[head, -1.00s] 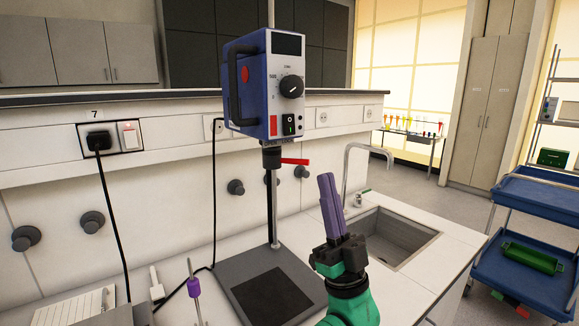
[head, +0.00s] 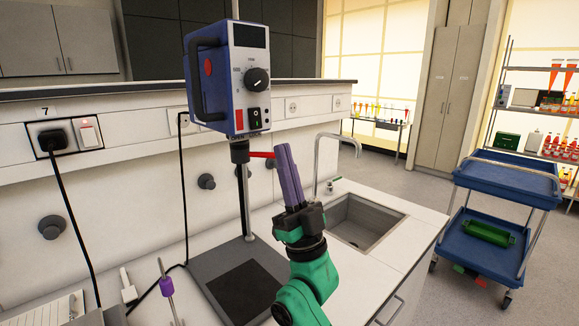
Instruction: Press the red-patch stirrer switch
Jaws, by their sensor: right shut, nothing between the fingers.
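The stirrer (head: 215,75) is a blue box with a pale front, mounted on an upright rod. Its front has a dark display, a black dial (head: 257,80), a red patch (head: 239,120) and, just right of the patch, a small dark switch (head: 254,118) with a pale mark. My right gripper (head: 285,149) is in front of the bench, below and right of the switch. Its purple fingers are shut and empty, pointing up. In the picture the fingertips are apart from the switch; they overlap the end of a red lever (head: 262,155) under the stirrer, and contact there is unclear. My left gripper is out of view.
The stirrer's dark base plate (head: 203,271) stands on the white bench. A sink (head: 364,228) with a curved tap (head: 318,150) lies right of my arm. A purple-collared rod (head: 167,286) stands at front left. A blue cart (head: 512,183) is at right.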

